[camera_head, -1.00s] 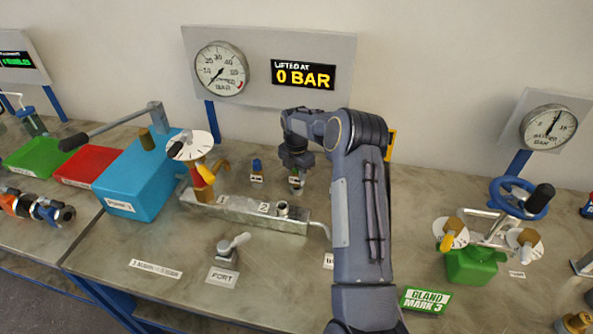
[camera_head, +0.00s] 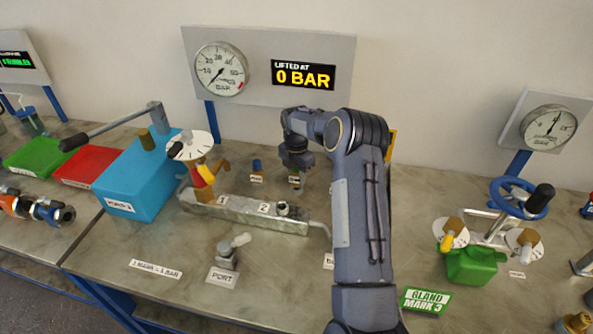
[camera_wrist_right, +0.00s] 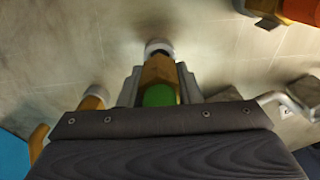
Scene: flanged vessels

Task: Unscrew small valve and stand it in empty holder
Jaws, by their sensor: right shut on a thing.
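My right gripper (camera_head: 296,168) is above the back of the bench, behind the metal manifold (camera_head: 245,210). In the right wrist view it is shut on a brass valve (camera_wrist_right: 159,72) with a green band (camera_wrist_right: 159,95) and a pale ring at its far end. In the head view the arm and gripper mostly hide this valve. A small blue-topped piece (camera_head: 257,165) stands behind a label, left of the gripper. A label (camera_head: 294,181) sits just below the gripper; I cannot tell whether the valve touches a holder there. Port 2 (camera_head: 283,208) on the manifold has no valve on it. My left gripper is out of view.
A taller brass and red valve (camera_head: 205,180) with a white dial stands at the manifold's left end. A blue box (camera_head: 140,178) is farther left. A port fitting (camera_head: 228,252) stands in front. A green block (camera_head: 472,265) with dials is to the right. The display reads 0 BAR.

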